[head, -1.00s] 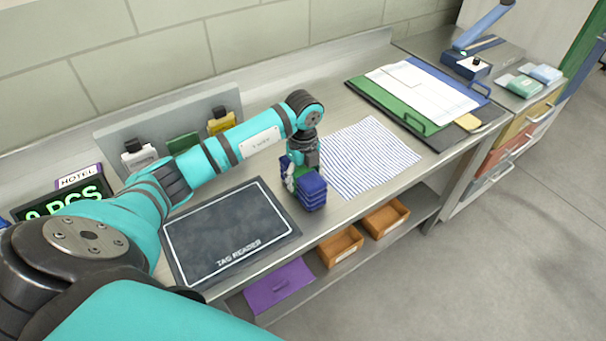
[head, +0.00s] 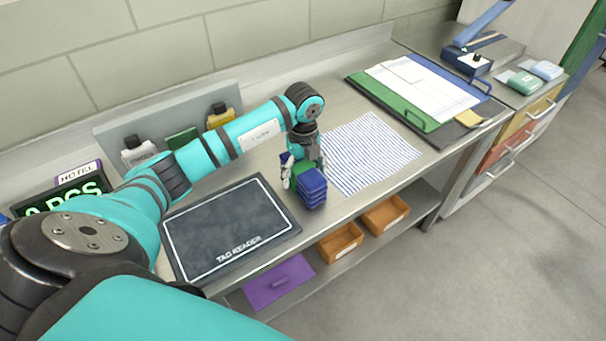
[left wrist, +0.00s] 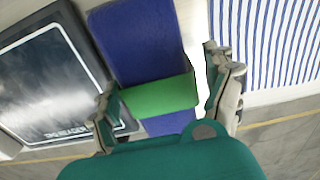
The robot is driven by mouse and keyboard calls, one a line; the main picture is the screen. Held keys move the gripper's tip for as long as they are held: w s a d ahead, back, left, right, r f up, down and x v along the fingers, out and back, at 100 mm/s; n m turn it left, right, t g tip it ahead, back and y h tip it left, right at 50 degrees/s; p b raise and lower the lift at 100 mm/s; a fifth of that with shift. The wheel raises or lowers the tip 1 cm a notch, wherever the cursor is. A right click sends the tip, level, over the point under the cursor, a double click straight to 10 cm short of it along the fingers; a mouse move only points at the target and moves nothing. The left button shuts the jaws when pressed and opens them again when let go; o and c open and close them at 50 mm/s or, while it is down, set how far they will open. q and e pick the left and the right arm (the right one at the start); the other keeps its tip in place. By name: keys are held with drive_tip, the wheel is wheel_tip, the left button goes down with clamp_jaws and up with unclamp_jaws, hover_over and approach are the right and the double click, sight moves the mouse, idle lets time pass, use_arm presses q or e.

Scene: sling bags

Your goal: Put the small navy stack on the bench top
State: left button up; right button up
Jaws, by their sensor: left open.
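The small navy stack (head: 313,188) is a pile of folded dark blue cloth with a green band (left wrist: 150,97) around it. In the head view it appears to rest on the bench top (head: 346,205), near the front edge between the tag reader and the striped sheet. My left gripper (head: 305,171) is right above and around the stack, its fingers spread. In the left wrist view the navy cloth (left wrist: 138,40) and its band lie between the two open fingers. The stack's underside is hidden. My right gripper does not show.
The black tag reader mat (head: 230,228) is left of the stack, and the blue-striped sheet (head: 368,150) is right of it. A clipboard board with papers (head: 415,85) lies farther right. Orange bins (head: 341,243) and a purple folder (head: 272,285) are on the lower shelf.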

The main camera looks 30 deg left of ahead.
use_arm(q)
wheel_tip(320, 180, up, 10)
drive_tip(key=shift+f+b, duration=0.1)
drive_tip(key=shift+b, duration=1.15)
drive_tip(key=shift+r, duration=0.65)
drive_tip(key=shift+f, duration=0.1)
